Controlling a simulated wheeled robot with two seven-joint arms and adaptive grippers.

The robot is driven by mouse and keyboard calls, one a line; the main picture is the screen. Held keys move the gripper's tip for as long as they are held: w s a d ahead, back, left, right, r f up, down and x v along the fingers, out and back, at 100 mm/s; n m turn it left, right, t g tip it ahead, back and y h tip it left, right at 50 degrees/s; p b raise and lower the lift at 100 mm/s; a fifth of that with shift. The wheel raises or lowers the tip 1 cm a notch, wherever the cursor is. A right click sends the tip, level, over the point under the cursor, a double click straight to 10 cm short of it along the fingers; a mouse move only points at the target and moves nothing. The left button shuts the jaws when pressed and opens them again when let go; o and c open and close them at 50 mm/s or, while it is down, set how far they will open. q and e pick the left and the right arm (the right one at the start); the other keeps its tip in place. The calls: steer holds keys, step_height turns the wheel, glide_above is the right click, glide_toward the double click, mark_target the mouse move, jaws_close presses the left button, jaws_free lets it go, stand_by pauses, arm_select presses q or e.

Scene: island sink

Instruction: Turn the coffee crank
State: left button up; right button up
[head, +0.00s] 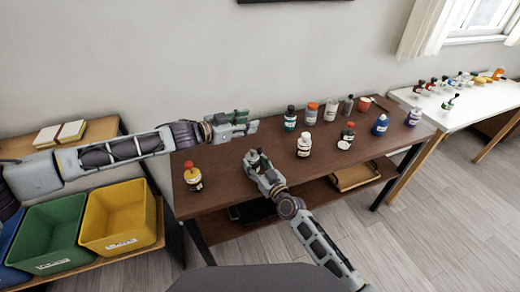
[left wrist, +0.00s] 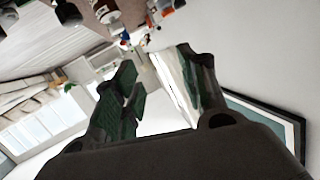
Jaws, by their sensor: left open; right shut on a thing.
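I cannot make out a coffee grinder or crank for certain in either view. A slim grey item (head: 348,106) stands at the back of the brown table (head: 225,188), too small to identify. My right gripper (head: 256,160) is low over the table's front left part, left of a white-labelled bottle (head: 304,147). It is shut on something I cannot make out.
A yellow bottle with a red cap (head: 193,178) stands at the table's left end. Several bottles and jars crowd the middle and right, including a blue one (head: 380,126). Bins, one yellow (head: 118,217), are at left. A white table (head: 460,108) with small items is at right.

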arm_select(q)
steer(key=shift+s+a+m+g, duration=0.5)
steer(key=shift+s+a+g, duration=0.25)
steer(key=shift+s, duration=0.3)
steer(key=g, duration=0.4)
glide_toward(258, 149)
steer(key=shift+s+a+r+m, duration=0.15)
steer(key=shift+s+a+m, duration=0.15)
steer(key=shift+a, duration=0.25)
steer(key=shift+d, duration=0.15)
steer(key=shift+t, duration=0.25)
steer(key=shift+x, duration=5.95)
jaws_close()
